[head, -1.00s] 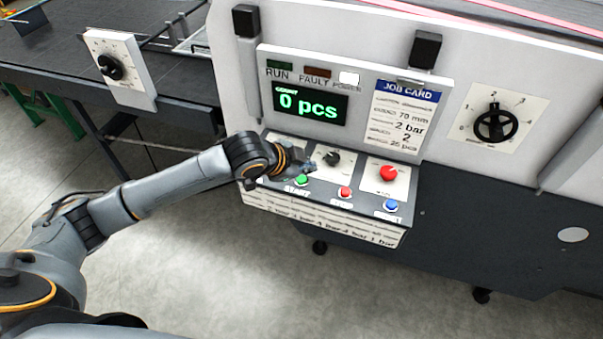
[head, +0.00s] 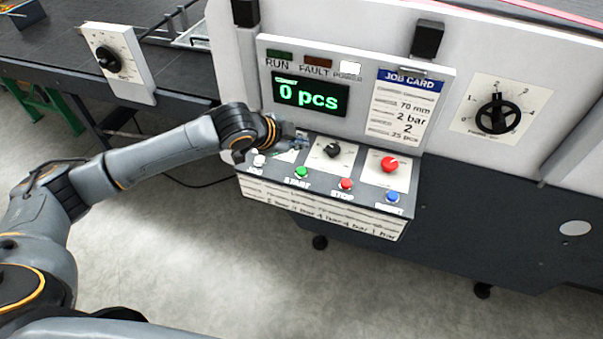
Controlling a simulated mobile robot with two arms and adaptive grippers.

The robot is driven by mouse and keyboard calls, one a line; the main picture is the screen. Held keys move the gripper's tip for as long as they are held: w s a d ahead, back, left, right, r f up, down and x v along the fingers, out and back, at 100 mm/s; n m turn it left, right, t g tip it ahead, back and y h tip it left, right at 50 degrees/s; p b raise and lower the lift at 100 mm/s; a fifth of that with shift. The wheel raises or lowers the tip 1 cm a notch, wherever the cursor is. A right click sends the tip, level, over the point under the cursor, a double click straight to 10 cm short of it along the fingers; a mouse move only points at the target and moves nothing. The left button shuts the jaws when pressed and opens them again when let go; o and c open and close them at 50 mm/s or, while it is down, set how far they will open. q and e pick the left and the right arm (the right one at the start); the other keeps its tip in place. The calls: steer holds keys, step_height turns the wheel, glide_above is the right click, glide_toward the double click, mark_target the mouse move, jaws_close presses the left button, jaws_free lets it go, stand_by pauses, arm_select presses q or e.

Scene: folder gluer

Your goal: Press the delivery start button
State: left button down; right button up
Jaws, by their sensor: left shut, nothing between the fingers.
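The green button (head: 301,172), labelled START, sits on the sloped control panel (head: 325,215) at the front of the machine. A white button (head: 259,160) is to its left, a red STOP button (head: 346,184) and a blue button (head: 392,196) to its right. My left gripper (head: 297,141) is shut and empty, over the panel's upper left part, behind the green button in the picture. It is apart from that button and hides part of a white plate there. I cannot tell its height above the panel. My right gripper is not in view.
A black selector knob (head: 332,149) and a larger red button (head: 389,164) sit close right of the gripper. Above stand the display (head: 310,95) reading 0 pcs and the job card (head: 404,103). The lit white lamp (head: 350,68) is marked POWER. A dial (head: 497,115) is far right.

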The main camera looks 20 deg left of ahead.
arm_select(q)
steer(key=b, duration=0.5)
glide_above(299, 172)
step_height(299, 172, down, 5)
steer(key=shift+f, duration=1)
steer(key=shift+f, duration=0.1)
steer(key=shift+f, duration=0.25)
steer(key=shift+f, duration=0.2)
stand_by(0.6)
